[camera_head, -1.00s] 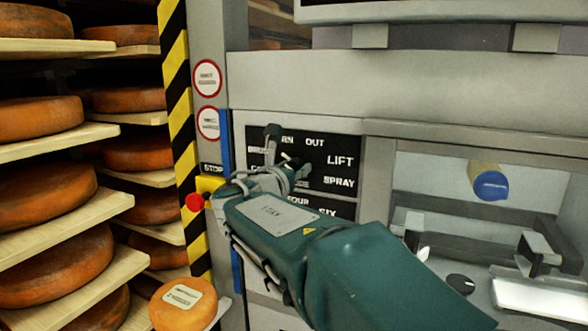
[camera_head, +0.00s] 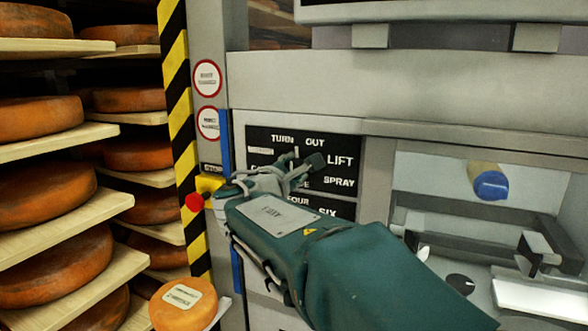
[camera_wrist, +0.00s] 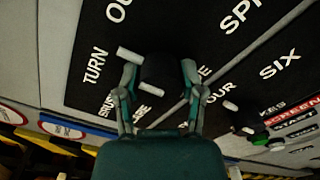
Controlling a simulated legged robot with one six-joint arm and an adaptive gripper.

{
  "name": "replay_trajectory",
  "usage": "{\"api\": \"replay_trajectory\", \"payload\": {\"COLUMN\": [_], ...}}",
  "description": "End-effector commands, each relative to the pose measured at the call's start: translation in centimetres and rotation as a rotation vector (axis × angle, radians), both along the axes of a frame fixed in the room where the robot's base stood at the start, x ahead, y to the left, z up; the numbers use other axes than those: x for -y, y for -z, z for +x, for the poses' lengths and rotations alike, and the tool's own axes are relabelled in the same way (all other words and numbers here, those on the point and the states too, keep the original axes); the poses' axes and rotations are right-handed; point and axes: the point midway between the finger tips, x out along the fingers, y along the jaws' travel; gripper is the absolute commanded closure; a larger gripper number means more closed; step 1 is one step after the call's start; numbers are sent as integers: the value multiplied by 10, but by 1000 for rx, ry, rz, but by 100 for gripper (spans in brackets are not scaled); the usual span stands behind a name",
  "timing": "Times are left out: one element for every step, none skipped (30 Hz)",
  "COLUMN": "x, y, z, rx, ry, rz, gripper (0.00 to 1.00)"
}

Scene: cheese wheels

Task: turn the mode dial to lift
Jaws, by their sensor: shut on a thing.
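The mode dial (camera_wrist: 160,72) is a dark knob with a white pointer bar (camera_wrist: 130,54), on a black panel (camera_head: 335,142). In the wrist view my gripper (camera_wrist: 160,76) has one finger on each side of the knob and is shut on it. The pointer lies on the side toward TURN and OUT. In the head view the LIFT label (camera_head: 340,160) is just right of my gripper (camera_head: 300,170), with SPRAY below it. My gripper and wrist hide most of the dial and some labels in the head view.
A red button on a yellow box (camera_head: 194,202) is left of my wrist. Cheese wheels on wooden shelves (camera_head: 60,213) fill the left side. A blue-capped roller (camera_head: 490,185) sits in the recess at right. A second black panel, with FOUR and SIX, is below the dial.

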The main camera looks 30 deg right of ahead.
Motion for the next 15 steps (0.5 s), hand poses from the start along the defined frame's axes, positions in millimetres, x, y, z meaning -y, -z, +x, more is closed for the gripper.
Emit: {"api": "replay_trajectory", "payload": {"x": [0, 0, 0, 0, 0, 0, 0, 0, 0, 0, 0, 0, 0, 0, 0], "y": [2, 2, 2, 2, 2, 3, 3, 3, 3, 3, 3, 3, 3, 4, 4], "z": [1, 0, 0, 0, 0, 0, 0, 0, 0, 0, 0, 0, 0, 0, 0], "rx": [30, 52, 82, 105, 127, 157, 179, 202, 232, 253, 276, 305, 328, 351, 379], "ry": [-2, -1, -2, -2, -1, -1, -1, -1, -1, 0, 0, 0, 0, -1, 0], "rz": [28, 45, 69, 87, 104, 128, 145, 163, 186, 204, 222, 245, 262, 280, 304], "gripper": [96, 96, 96, 96, 96, 96, 96, 96, 96, 96, 96, 96, 96, 96, 96]}}
